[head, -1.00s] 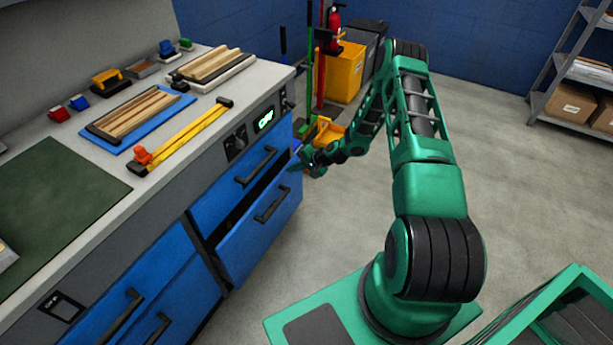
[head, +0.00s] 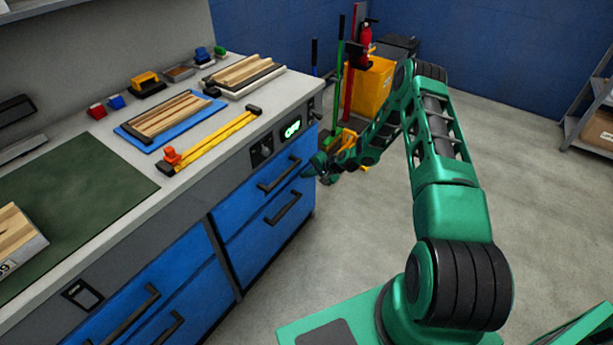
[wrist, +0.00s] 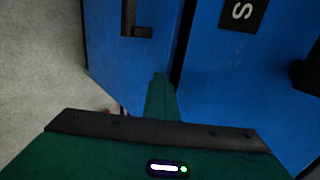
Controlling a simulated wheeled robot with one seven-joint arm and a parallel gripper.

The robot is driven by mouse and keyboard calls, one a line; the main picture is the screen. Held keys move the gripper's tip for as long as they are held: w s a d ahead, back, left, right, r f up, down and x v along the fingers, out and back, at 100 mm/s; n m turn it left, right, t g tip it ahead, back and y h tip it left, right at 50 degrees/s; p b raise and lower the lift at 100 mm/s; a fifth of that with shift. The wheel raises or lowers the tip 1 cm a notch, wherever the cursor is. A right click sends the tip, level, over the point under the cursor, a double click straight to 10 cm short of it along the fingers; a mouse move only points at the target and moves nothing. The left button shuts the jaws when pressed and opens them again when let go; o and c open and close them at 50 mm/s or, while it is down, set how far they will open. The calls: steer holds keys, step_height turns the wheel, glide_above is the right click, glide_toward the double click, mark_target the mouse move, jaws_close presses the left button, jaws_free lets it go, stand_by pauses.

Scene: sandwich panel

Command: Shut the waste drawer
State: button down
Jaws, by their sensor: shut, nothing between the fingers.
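The waste drawer appears to be the lower blue drawer (head: 262,232) in the right-hand column of the workbench, with a dark bar handle. Its front now looks flush or nearly flush with the drawer above; a small remaining gap cannot be ruled out. My green gripper (head: 311,168) is shut and empty at the right edge of the drawer fronts. In the wrist view its shut fingers (wrist: 160,85) lie against or just before a blue front, beside a dark seam between two fronts. Contact cannot be told.
The upper blue drawer (head: 244,187) carries a dark handle and a label shows in the wrist view (wrist: 243,12). The worktop (head: 190,193) holds wood strips and a yellow clamp. A yellow bin (head: 372,90) stands behind my arm.

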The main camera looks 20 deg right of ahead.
steer(key=s+d+f+v, duration=0.1)
steer(key=s+f+v, duration=0.1)
steer(key=v, duration=1.1)
steer(key=s+d+r+n+g+h, duration=0.2)
steer(key=s+r+n+g, duration=0.1)
steer(key=s+r, duration=0.9)
steer(key=s+d+r+n+g+h, duration=0.25)
steer(key=s+r, duration=0.65)
steer(key=r, duration=0.7)
steer(key=s+a+r+g, duration=0.1)
steer(key=s+r, duration=0.4)
steer(key=s, duration=0.7)
steer(key=s+a+r+g, duration=0.1)
steer(key=s+a+r, duration=0.2)
steer(key=s, duration=1)
step_height(320, 180, up, 3)
steer(key=shift+a+f, duration=0.1)
steer(key=shift+a, duration=0.1)
steer(key=shift+s+m+h, duration=0.1)
steer(key=shift+m+h, duration=0.15)
